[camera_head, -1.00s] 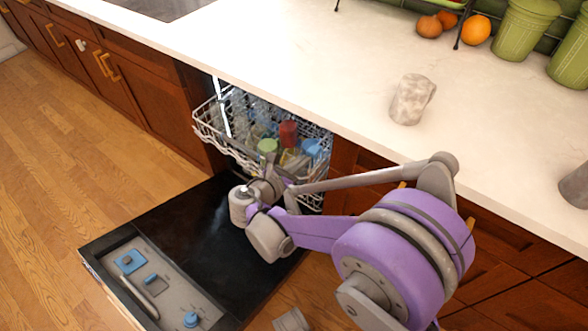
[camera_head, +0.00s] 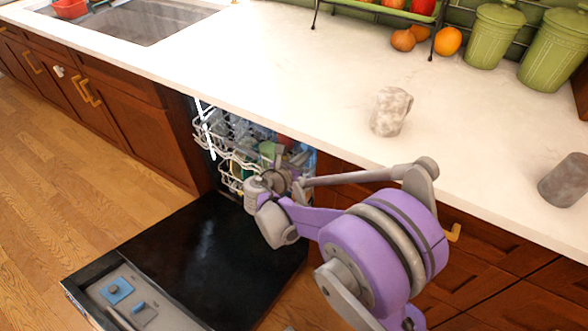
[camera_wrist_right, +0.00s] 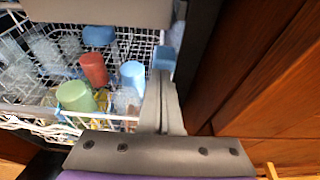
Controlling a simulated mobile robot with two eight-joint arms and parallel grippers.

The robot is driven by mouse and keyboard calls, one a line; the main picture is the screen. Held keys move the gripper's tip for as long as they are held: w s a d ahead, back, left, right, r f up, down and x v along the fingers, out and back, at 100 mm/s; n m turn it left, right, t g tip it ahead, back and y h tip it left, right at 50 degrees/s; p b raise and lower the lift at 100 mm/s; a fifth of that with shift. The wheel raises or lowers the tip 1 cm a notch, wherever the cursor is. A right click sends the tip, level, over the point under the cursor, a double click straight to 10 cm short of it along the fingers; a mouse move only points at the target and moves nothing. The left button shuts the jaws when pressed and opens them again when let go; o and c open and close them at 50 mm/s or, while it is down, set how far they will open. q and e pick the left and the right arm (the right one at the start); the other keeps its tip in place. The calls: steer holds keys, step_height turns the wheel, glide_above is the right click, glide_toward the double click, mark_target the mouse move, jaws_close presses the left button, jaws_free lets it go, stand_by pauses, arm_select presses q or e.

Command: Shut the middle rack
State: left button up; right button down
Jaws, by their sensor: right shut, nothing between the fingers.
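The middle rack (camera_head: 222,150) is a white wire rack of cups and glasses in the dishwasher opening. It still protrudes a little from under the counter. It also shows in the right wrist view (camera_wrist_right: 85,118), holding a green cup (camera_wrist_right: 75,96), a red cup (camera_wrist_right: 93,69), a light blue cup (camera_wrist_right: 133,74) and clear glasses. My right gripper (camera_wrist_right: 163,88) is shut and empty at the rack's right side; whether it touches the rack is unclear. In the head view my right wrist hides the rack's front right part. My left gripper is not in view.
The black dishwasher door (camera_head: 215,255) lies open below the rack. The white counter (camera_head: 300,90) overhangs the opening and holds a grey mug (camera_head: 391,111) and a grey cup (camera_head: 565,180). Wooden cabinets (camera_head: 130,110) flank the opening on both sides.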

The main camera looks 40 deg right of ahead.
mark_target(310, 147)
steer(key=d, duration=0.1)
steer(key=w+d, duration=0.1)
steer(key=d, duration=0.3)
steer(key=shift+w+d, duration=0.1)
steer(key=shift+w, duration=0.3)
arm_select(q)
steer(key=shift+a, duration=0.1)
arm_select(e)
steer(key=shift+r, duration=0.1)
steer(key=shift+d, duration=0.15)
